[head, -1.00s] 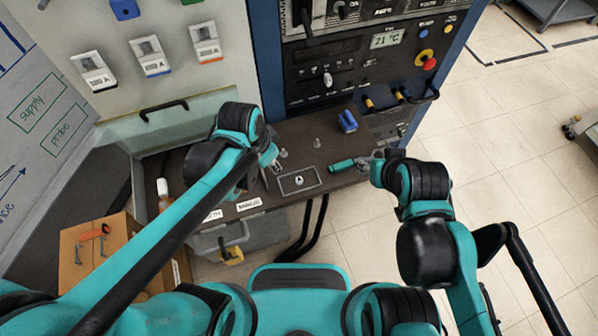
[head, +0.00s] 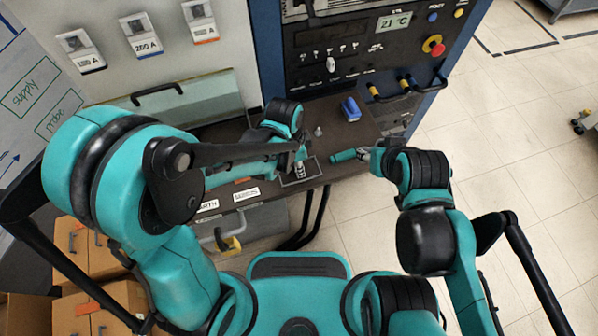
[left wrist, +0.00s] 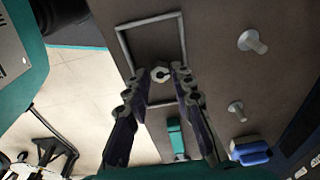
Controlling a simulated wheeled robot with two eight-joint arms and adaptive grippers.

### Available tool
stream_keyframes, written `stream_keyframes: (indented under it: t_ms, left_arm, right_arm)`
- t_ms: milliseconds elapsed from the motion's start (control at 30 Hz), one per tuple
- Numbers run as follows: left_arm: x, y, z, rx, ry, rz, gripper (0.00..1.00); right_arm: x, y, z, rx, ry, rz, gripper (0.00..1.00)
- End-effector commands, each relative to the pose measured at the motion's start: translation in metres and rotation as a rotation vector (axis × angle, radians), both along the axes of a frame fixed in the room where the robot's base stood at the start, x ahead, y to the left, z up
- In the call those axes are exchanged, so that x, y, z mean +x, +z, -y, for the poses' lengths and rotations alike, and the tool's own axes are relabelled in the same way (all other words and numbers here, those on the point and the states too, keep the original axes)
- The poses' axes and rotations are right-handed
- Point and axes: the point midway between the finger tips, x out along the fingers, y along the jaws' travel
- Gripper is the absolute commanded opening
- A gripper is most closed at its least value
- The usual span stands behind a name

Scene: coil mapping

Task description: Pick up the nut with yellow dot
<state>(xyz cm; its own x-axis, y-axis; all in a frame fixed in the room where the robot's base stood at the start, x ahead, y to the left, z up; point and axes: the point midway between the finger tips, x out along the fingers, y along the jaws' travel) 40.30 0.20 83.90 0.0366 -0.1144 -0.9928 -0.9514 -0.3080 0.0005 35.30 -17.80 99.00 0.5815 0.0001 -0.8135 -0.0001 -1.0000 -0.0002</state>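The nut (left wrist: 160,73) is a pale hex nut inside a thin grey square frame (left wrist: 149,20) on the dark bench, seen in the left wrist view. I cannot make out a yellow dot on it. My left gripper (left wrist: 157,82) is open, its fingertips on either side of the nut in that view; contact cannot be told. In the head view my left gripper (head: 300,160) is over the frame and largely hides the nut. My right gripper (head: 370,154) is at the end of a teal cylinder (head: 343,156); whether it grips it is unclear.
Two grey bolts, one nearer (left wrist: 253,42) and one farther (left wrist: 237,110), stand right of the frame in the left wrist view. A blue block (head: 350,109) is at the bench's back. The instrument panel (head: 350,60) rises behind. White labels (head: 246,194) line the front edge.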

Motion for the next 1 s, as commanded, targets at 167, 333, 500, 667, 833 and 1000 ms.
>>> stream_keyframes:
  t_ms: [167, 333, 500, 667, 833, 1000]
  left_arm:
    - [0.000, -0.006, 0.001, 0.000, 0.001, 0.000, 0.24]
    - [0.000, -0.005, 0.001, 0.000, 0.001, 0.000, 0.03]
    - [0.000, -0.005, 0.001, 0.000, 0.001, 0.001, 0.00]
    - [0.000, -0.005, 0.001, 0.000, 0.001, 0.001, 0.00]
    - [0.000, 0.004, 0.000, 0.000, 0.001, 0.001, 0.00]
    - [0.000, 0.029, 0.000, 0.000, 0.001, 0.001, 0.00]
  right_arm:
    - [0.000, -0.003, 0.000, 0.000, 0.000, 0.000, 0.46]
    - [0.000, -0.002, 0.000, 0.000, 0.000, 0.000, 0.46]
    - [0.000, -0.002, 0.000, 0.000, 0.000, 0.000, 0.46]
    - [0.000, -0.002, 0.000, 0.000, 0.000, 0.000, 0.46]
    - [0.000, 0.003, 0.000, 0.000, 0.000, 0.000, 0.46]
    - [0.000, 0.018, 0.000, 0.000, 0.000, 0.000, 0.46]
